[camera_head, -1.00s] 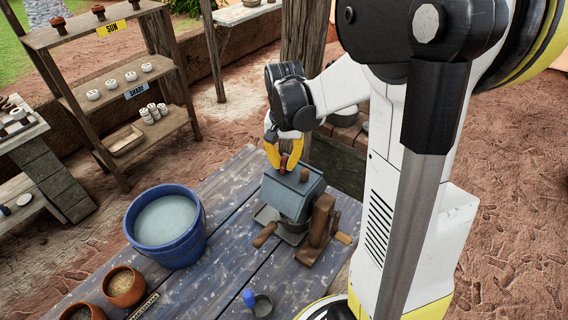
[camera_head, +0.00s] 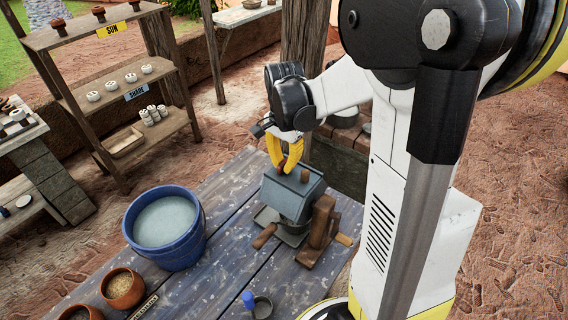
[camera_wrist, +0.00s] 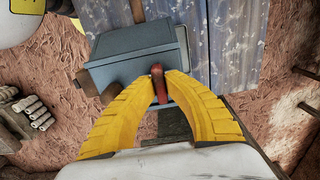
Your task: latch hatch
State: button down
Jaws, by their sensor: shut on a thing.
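A blue-grey metal box (camera_head: 292,196) with a sloped lid stands on the plank table. A small brown knob (camera_head: 304,175) sticks up from it. A red-brown latch piece (camera_wrist: 158,82) shows between my yellow fingertips in the wrist view. My gripper (camera_head: 284,168) comes down from above at the box's far edge and is shut on this latch piece. The fingers hide part of it, so I cannot tell whether the latch is engaged. The box's lid (camera_wrist: 138,50) looks closed in the wrist view.
A wooden block (camera_head: 320,232) and wooden handles (camera_head: 265,236) adjoin the box. A blue bucket (camera_head: 165,226) of pale liquid stands to the left. Clay bowls (camera_head: 122,288) and a small cup (camera_head: 262,307) sit near the front. Shelves (camera_head: 120,75) stand behind, left.

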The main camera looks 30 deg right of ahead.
aim_at(284, 162)
jog(key=c, duration=1.5)
grip_release()
jog(key=shift+o, duration=0.2)
notch_tip(284, 162, up, 12)
